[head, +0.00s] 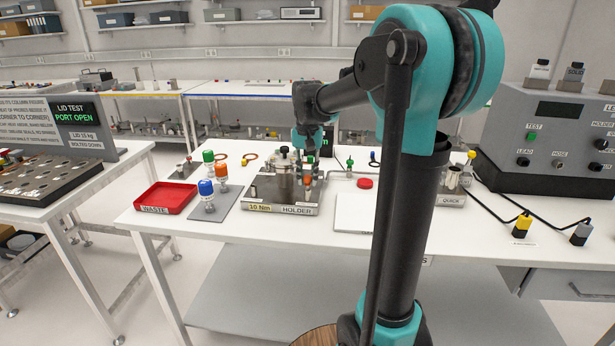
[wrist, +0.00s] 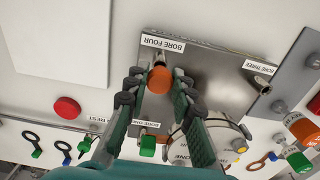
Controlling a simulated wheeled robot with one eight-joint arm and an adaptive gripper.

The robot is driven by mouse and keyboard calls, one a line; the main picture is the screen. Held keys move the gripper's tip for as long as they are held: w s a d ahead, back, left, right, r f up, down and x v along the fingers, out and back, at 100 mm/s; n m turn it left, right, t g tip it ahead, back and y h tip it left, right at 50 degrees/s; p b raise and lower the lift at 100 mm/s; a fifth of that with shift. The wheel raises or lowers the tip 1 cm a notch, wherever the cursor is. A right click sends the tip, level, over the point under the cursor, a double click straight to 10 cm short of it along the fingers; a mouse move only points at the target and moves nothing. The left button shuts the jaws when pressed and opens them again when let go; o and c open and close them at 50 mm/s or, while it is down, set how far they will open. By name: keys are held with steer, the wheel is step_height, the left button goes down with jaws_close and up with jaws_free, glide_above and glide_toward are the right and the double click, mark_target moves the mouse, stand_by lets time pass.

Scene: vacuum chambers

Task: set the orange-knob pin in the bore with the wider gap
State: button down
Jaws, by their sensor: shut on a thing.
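In the wrist view the orange-knob pin (wrist: 160,80) is between the two fingers of my gripper (wrist: 159,84), which is shut on its knob. A short piece of bare metal shank shows beside the knob, next to the BORE FOUR label (wrist: 163,43). I cannot tell whether the pin's tip is in a bore. The metal holder plate (wrist: 215,70) lies below, with BORE THREE and BORE ONE labels also readable. In the head view the holder (head: 282,209) stands on the bench, with my gripper (head: 308,158) above its right side. The bore gaps are not distinguishable.
A metal post (wrist: 258,82) stands by BORE THREE, and a green knob (wrist: 148,145) by BORE ONE. A round metal vessel (wrist: 222,135) sits beside my fingers.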

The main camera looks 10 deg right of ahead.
steer(key=shift+f, duration=0.8)
stand_by(0.5)
steer(key=c, duration=1.2)
jaws_free()
steer(key=shift+r, duration=0.1)
steer(key=shift+r, duration=3.4)
